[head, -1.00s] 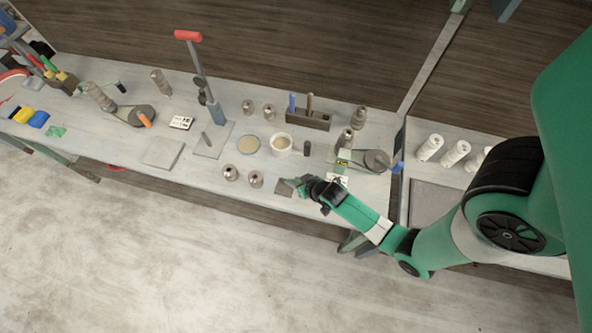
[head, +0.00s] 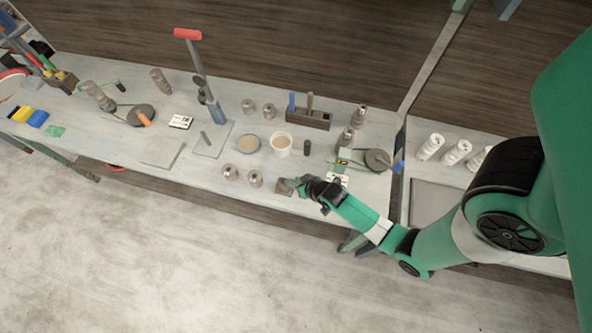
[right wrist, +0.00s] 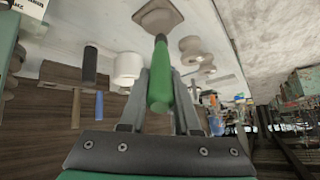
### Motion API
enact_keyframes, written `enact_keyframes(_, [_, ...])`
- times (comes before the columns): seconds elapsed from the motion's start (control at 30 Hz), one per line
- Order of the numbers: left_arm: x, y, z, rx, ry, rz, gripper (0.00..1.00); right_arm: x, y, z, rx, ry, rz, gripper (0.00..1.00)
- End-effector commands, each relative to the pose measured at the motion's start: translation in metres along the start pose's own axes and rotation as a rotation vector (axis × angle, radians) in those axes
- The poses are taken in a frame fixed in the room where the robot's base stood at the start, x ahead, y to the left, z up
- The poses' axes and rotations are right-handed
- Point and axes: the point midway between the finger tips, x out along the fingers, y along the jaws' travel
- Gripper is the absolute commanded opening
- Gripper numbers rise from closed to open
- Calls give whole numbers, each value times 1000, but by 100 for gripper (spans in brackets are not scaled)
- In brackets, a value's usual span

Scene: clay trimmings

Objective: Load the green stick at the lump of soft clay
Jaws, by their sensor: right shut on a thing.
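My right gripper (head: 294,184) is at the front edge of the bench, by the lump of soft clay (head: 283,188). In the right wrist view, the gripper (right wrist: 162,92) is shut on the green stick (right wrist: 160,85). The stick is not distinct in the head view. A dark shape at the far top left may be part of my left arm; no left fingers are clear.
Two small grey pots (head: 255,179) stand left of my right gripper. A tool block (head: 308,119) is farther back. The floor in front is clear.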

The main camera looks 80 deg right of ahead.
Motion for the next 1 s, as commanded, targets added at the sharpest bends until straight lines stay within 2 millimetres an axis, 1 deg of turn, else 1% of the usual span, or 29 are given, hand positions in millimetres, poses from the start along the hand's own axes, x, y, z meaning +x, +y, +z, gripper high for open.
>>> enact_keyframes(0.67, [-6, 0, 5, 0, 0, 0, 50, 6, 1, 6, 0, 0, 0, 0])
enact_keyframes(1.0, [-5, 0, 4, 0, 0, 0, 50, 6, 1, 5, 0, 0, 0, 0])
